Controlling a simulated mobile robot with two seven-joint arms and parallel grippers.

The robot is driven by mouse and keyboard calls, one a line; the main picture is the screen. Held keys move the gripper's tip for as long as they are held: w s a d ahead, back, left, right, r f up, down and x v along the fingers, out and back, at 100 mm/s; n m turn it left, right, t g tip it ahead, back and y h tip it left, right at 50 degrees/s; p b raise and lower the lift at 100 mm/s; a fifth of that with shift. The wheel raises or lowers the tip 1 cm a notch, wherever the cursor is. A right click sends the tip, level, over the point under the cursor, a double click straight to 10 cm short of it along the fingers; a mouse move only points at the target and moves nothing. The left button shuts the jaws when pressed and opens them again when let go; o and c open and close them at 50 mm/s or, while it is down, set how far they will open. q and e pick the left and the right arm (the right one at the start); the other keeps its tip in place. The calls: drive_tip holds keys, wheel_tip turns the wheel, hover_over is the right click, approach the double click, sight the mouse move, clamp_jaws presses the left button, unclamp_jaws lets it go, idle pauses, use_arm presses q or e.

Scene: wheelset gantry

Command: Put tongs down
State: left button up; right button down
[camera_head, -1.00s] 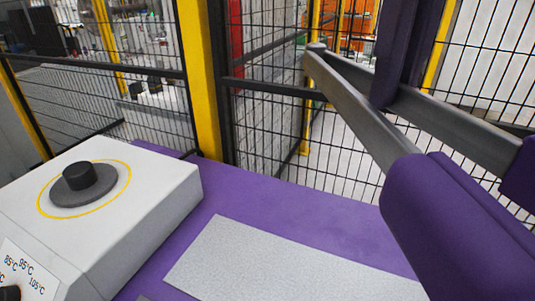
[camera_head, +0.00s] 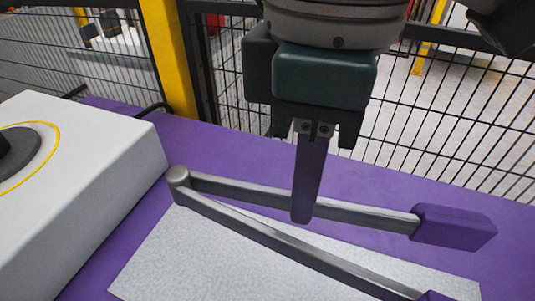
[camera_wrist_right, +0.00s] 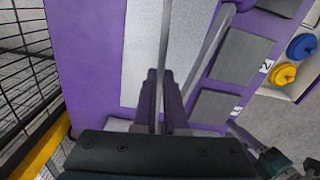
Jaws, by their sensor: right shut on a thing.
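The tongs (camera_head: 240,190) have two long grey metal bars joined at a round hinge on the left, with purple handles at the right. My right gripper (camera_head: 304,212) points down and is shut on the farther bar, about midway along it. The tongs lie flat over a pale grey plate (camera_head: 170,255) on the purple table (camera_head: 400,172); I cannot tell whether they touch it. The right wrist view shows the bar between the fingers (camera_wrist_right: 162,78) and the other bar (camera_wrist_right: 205,55) beside it. The nearer handle is cut off by the head view's bottom edge.
A white box (camera_head: 90,180) with a yellow ring and a black knob (camera_head: 5,145) stands left, close to the hinge. A wire fence (camera_head: 440,115) runs behind the table. The right wrist view shows grey panels (camera_wrist_right: 240,58) and blue (camera_wrist_right: 301,47) and yellow (camera_wrist_right: 284,74) round pieces.

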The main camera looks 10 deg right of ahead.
use_arm(q)
wheel_tip(320, 180, down, 3)
drive_tip(key=b, duration=0.2)
drive_tip(key=shift+d+b, duration=0.15)
drive_tip(key=shift+b, duration=0.2)
use_arm(e)
hover_over(290, 283)
wheel_tip(290, 283, down, 13)
drive_tip(key=shift+f, duration=0.1)
use_arm(q)
drive_tip(key=shift+w+f+b, duration=0.1)
drive_tip(key=shift+f+b, duration=0.45)
drive_tip(key=shift+f, duration=0.05)
use_arm(e)
wheel_tip(290, 283, down, 4)
drive_tip(key=shift+r, duration=0.15)
drive_tip(key=shift+f, duration=0.2)
drive_tip(key=shift+f, duration=0.1)
drive_tip(key=c, duration=1)
unclamp_jaws()
